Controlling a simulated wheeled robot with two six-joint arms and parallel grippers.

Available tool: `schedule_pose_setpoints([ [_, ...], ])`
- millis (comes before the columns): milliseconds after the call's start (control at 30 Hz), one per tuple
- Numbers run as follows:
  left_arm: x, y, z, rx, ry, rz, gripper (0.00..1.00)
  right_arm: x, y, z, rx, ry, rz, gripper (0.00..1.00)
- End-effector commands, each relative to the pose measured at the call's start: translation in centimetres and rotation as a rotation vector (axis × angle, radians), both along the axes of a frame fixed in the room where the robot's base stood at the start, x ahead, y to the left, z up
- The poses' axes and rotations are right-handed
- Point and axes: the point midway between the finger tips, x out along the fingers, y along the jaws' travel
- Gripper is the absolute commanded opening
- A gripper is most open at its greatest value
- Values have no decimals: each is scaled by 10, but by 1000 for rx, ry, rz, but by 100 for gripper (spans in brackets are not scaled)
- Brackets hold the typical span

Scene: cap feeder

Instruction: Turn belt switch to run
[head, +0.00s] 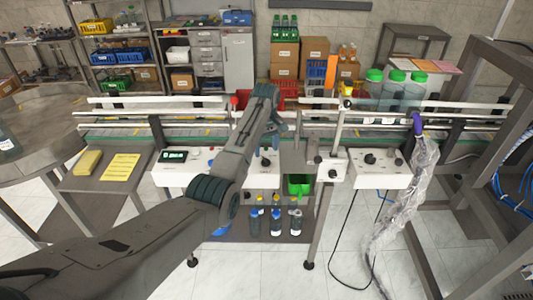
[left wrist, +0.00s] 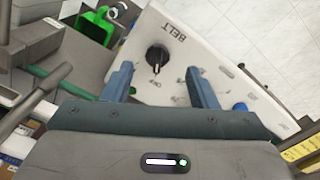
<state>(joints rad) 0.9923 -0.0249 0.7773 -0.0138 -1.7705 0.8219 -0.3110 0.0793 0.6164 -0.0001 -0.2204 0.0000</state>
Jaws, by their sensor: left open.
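The belt switch is a black round knob (left wrist: 156,55) on a white control panel (left wrist: 215,50) marked BELT, seen in the left wrist view. Its pale pointer mark points toward the gripper side, near a small label that I cannot read surely. My left gripper (left wrist: 160,70) is open, its two blue-grey fingers on either side of the knob's near side. I cannot tell whether they touch the panel. In the head view my left gripper (head: 271,132) hangs over the white panel (head: 180,174) and hides part of it. My right gripper is not in view.
The conveyor (head: 110,132) runs across behind the panel. A metal post (head: 337,125) stands right of my arm, and another white control box (head: 378,168) beyond it. A yellow notice (head: 120,167) lies on the left table.

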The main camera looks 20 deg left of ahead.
Motion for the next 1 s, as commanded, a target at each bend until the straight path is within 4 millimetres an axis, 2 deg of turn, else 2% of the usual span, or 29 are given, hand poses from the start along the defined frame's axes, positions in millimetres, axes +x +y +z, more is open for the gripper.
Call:
schedule_pose_setpoints([
  [133, -1, 0, -24, 0, 3, 0, 53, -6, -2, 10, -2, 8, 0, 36],
  [300, 0, 0, -43, 0, 1, 0, 53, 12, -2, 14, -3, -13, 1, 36],
  [433, 0, 0, -48, 0, 0, 0, 53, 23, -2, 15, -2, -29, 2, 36],
  [667, 0, 0, -49, 0, -1, 0, 53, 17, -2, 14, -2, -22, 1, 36],
  [867, 0, 0, -48, 0, -1, 0, 14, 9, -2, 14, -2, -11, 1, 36],
  [900, 0, 0, -48, 0, -1, 0, 10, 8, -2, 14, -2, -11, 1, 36],
  [1000, 0, 0, -48, 0, -1, -2, 10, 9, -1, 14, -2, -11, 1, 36],
])
